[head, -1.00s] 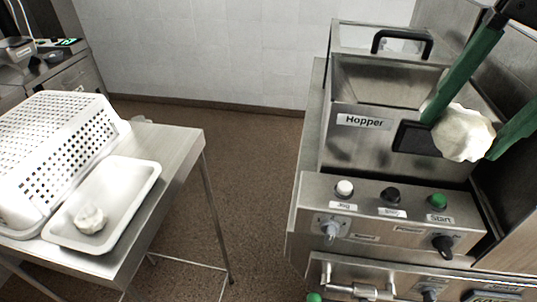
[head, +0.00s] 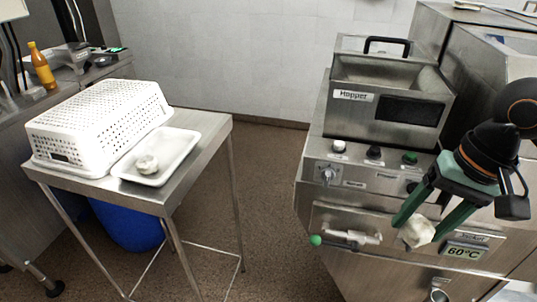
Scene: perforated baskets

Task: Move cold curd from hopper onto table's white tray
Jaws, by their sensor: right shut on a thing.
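My right gripper (head: 418,222) is shut on a white lump of curd (head: 417,232), held in front of the machine's front panel, below and right of the hopper. The steel hopper (head: 353,97), labelled "Hopper", stands on top of the machine; what I see of its inside shows no curd, though its bottom is hidden. The white tray (head: 183,146) lies on the steel table at the left, with another white curd lump (head: 147,164) in it. My left gripper is not in view.
An upturned white perforated basket (head: 100,118) covers much of the steel table (head: 213,128), next to the tray. A blue bin (head: 128,226) stands under the table. Open floor (head: 270,180) lies between table and machine. A yellow bottle (head: 41,66) stands at the far left.

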